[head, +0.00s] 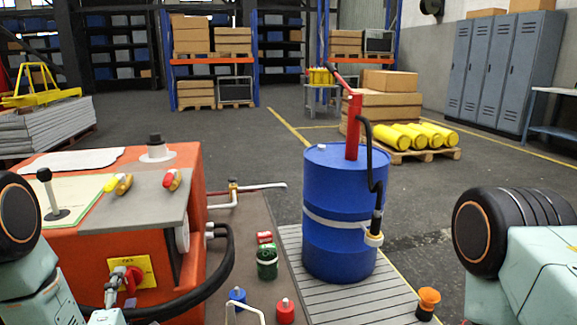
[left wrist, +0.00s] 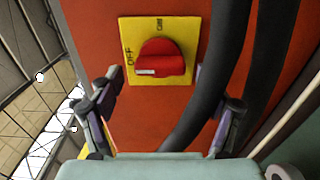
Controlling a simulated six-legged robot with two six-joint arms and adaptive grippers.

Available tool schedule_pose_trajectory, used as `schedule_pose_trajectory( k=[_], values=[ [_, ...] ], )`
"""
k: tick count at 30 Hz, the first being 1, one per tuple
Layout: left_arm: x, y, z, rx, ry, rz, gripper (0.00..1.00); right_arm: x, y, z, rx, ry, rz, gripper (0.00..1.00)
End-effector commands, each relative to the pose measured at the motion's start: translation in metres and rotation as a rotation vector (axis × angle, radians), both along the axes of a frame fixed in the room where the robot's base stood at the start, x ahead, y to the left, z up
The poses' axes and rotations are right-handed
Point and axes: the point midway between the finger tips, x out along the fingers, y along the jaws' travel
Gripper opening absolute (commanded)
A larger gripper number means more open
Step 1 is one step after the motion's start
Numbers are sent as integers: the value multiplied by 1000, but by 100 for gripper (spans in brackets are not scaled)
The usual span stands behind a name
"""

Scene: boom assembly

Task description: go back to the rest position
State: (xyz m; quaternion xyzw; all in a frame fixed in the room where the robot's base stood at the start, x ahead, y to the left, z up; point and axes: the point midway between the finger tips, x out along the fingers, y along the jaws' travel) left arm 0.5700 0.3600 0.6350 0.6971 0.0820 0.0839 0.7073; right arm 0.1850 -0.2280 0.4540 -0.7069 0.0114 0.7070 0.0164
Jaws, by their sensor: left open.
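My left gripper (head: 113,293) is at the lower left in the head view, in front of the orange machine's front face. In the left wrist view its two fingers (left wrist: 168,102) are spread wide, with nothing held between them. Ahead of them is a red rotary switch (left wrist: 162,58) on a yellow plate (left wrist: 130,30) marked OFF and ON; its white mark lies on the OFF side. The fingers look apart from the knob. In the head view the switch (head: 133,279) is partly behind the gripper. My right arm (head: 535,270) shows at the right, but its gripper is out of view.
A black hose (left wrist: 222,75) runs close beside the switch, near the right finger. The orange machine (head: 60,270) carries a grey top plate (head: 140,205). A blue drum (head: 340,230) with a red pump stands on a slatted platform (head: 365,305). Small containers (head: 267,262) stand between.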

Motion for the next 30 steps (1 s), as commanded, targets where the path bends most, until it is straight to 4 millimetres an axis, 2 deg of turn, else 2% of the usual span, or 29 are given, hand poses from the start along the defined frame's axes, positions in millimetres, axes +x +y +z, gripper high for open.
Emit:
schedule_pose_trajectory(
  k=[6, 17, 22, 30],
  values=[
    [11, 3, 0, 0, 2, 0, 77, 0, 0, 0, 0, 0, 0, 0],
    [9, 2, -1, 2, 3, 1, 77, 0, 0, 0, 0, 0, 0, 0],
    [-6, -1, -1, -2, 4, 1, 77, 0, 0, 0, 0, 0, 0, 0],
    [-51, -12, -2, -3, 7, 1, 77, 0, 0, 0, 0, 0, 0, 0]
  ],
)
